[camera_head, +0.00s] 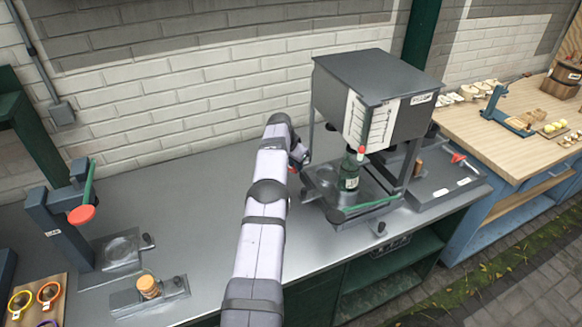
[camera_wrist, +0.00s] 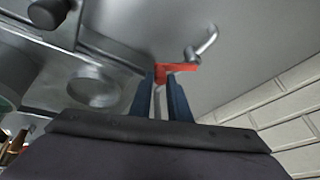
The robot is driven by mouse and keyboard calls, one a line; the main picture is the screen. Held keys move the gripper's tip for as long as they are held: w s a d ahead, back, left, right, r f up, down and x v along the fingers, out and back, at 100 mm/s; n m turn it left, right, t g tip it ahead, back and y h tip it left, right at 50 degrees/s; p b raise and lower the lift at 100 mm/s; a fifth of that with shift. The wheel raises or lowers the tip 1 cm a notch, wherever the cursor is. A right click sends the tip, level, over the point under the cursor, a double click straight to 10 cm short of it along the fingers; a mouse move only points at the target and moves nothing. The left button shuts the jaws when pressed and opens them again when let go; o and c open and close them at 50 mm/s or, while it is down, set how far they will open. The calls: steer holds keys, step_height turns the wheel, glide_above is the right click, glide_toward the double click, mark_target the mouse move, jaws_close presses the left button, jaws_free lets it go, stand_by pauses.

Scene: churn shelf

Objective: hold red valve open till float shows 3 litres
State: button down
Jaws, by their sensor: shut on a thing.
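My gripper (camera_head: 299,157) is at the left side of the grey tank (camera_head: 345,85), low by its legs. In the wrist view, my gripper (camera_wrist: 165,82) has its two dark blue fingers shut on the red valve lever (camera_wrist: 180,68). A bent grey pipe (camera_wrist: 205,45) shows beside the lever. In the head view the valve is mostly hidden by my gripper. A white scale panel (camera_head: 369,120) with dark marks is on the tank's front; its float reading is too small to tell. A green bottle (camera_head: 349,172) with a red piece above it stands under the tank.
A grey tray with a green front bar (camera_head: 370,206) lies under the tank. A stand with a red disc (camera_head: 82,214) is at the left of the metal bench. A wooden table (camera_head: 500,145) with small items is at the right. The bench left of my arm is partly clear.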

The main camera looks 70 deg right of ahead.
steer(key=shift+s+d, duration=0.2)
steer(key=shift+d, duration=0.05)
steer(key=shift+d+f+b, duration=0.1)
steer(key=shift+d+b, duration=0.3)
steer(key=shift+b, duration=0.3)
steer(key=shift+d+t+h+b, duration=0.6)
steer(key=shift+d+h+b, duration=0.1)
steer(key=shift+d+b, duration=0.4)
steer(key=shift+d+r+m+b, duration=0.3)
steer(key=shift+d+b, duration=0.1)
steer(key=shift+d, duration=0.1)
steer(key=shift+s, duration=0.15)
stand_by(5.3)
